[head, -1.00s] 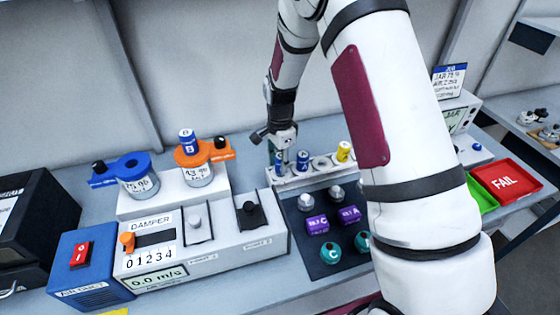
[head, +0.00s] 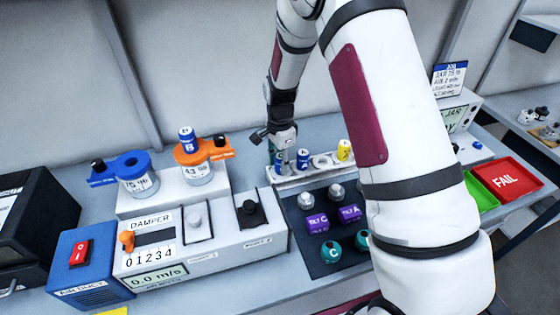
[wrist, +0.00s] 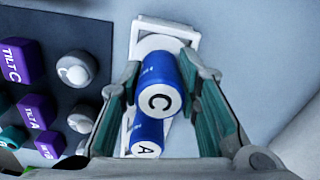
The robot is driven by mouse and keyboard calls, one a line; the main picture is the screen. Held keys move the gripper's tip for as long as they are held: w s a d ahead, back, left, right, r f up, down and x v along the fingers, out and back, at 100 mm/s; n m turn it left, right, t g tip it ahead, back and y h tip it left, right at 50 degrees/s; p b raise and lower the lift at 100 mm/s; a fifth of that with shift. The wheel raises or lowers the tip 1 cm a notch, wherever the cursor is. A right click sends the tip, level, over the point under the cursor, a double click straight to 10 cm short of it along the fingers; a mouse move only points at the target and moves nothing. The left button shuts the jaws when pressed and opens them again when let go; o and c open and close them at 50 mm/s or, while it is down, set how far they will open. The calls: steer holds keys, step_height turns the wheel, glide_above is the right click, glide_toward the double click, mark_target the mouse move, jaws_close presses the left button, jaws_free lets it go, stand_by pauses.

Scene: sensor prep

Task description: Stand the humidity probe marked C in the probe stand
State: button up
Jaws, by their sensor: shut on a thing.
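The blue humidity probe marked C (wrist: 161,85) is between the fingers of my gripper (wrist: 165,105) in the wrist view, with its lettered cap facing the camera. My gripper is shut on it. In the head view my gripper (head: 279,152) is at the left end of the white probe stand (head: 318,174), and probe C is mostly hidden by the fingers. The stand also shows in the wrist view (wrist: 190,28). I cannot tell whether the probe's lower end is inside a hole. A blue probe marked A (head: 303,158) stands beside it, also in the wrist view (wrist: 147,138).
A yellow probe (head: 344,150) stands farther right in the stand, past an empty-looking ring (head: 322,162). A dark mat (head: 302,250) with purple, teal and silver pieces lies in front. An orange holder with a blue probe marked B (head: 187,144) stands left.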

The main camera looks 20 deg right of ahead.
steer(key=shift+f, duration=0.15)
steer(key=o, duration=1.3)
steer(key=shift+o, duration=1.1)
steer(key=shift+r+p, duration=0.7)
steer(key=shift+r, duration=3.25)
steer(key=shift+r, duration=0.1)
